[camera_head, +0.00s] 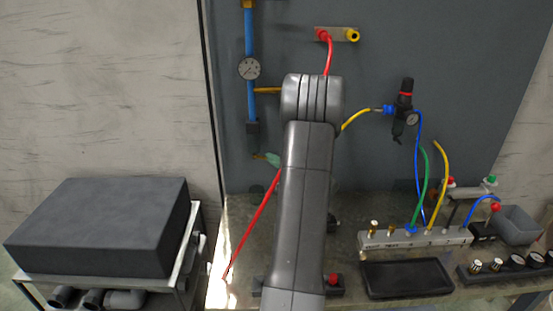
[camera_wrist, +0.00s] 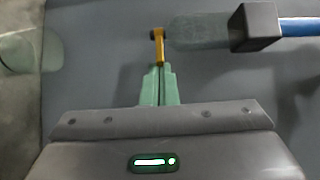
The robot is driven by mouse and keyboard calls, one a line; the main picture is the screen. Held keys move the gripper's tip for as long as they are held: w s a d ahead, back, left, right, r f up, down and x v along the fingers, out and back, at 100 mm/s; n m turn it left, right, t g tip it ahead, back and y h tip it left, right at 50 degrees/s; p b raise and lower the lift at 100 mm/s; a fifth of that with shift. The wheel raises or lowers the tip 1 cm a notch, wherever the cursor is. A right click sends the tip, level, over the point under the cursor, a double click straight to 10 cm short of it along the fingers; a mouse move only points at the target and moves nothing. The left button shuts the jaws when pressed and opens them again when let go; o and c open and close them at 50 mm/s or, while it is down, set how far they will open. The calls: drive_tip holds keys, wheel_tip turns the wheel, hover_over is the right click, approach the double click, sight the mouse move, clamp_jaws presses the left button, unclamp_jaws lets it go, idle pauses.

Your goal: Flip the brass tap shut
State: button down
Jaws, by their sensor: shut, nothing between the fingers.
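The brass tap (camera_wrist: 158,46) shows in the wrist view as a short yellow lever with a dark end, beside a cloudy, see-through bowl (camera_wrist: 198,32). The lever points down the picture toward my gripper (camera_wrist: 158,70). My gripper's green fingers are shut together and empty, with their tips at the lever's lower end; I cannot tell whether they touch it. In the head view the tap (camera_head: 258,156) is a tiny brass spot low under the blue pipe, just left of my green fingertips (camera_head: 270,158). My arm hides part of the panel there.
A dark block (camera_wrist: 255,27) joins the bowl to the blue pipe (camera_wrist: 300,30). On the panel a round gauge (camera_head: 249,68) sits above. A red line (camera_head: 250,226) slants below my gripper. A regulator (camera_head: 402,110), hoses and a manifold (camera_head: 415,237) are at right.

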drive_tip(key=s+a+m+t+h+b, duration=0.1)
drive_tip(key=m+h+b, duration=0.1)
drive_tip(key=h+b, duration=0.1)
drive_tip(key=s+a+m+t+h+b, duration=0.1)
drive_tip(key=m+t+h+b, duration=0.1)
drive_tip(key=h+b, duration=0.1)
drive_tip(key=s+m+t+h+b, duration=0.1)
drive_tip(key=m+h+b, duration=0.1)
drive_tip(key=b, duration=0.3)
drive_tip(key=shift+s+a+t+h, duration=0.3)
drive_tip(key=shift+a+t+h, duration=0.1)
drive_tip(key=shift+f, duration=0.1)
